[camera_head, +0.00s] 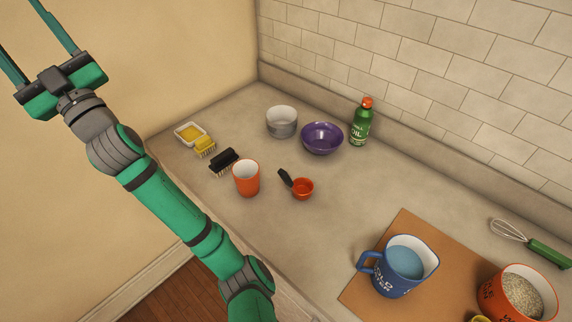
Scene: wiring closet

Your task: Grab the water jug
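A blue jug (398,268) with white lettering and a handle on its left side stands upright on a brown board at the lower right. It holds light blue liquid, and the lettering is partly legible as "OLD" and "TER". My gripper (33,38) is at the upper left, raised in front of the wall and far from the jug. Its two long green fingers are spread apart with nothing between them. The fingertips run off the top and left of the picture.
An orange pot of grain (497,293) stands right of the jug, with the board (403,222) beneath. A whisk (530,240), orange cup (246,178), red scoop (302,188), purple bowl (322,138), grey bowl (282,122), oil bottle (360,124) and brushes (224,161) share the counter. Its middle is clear.

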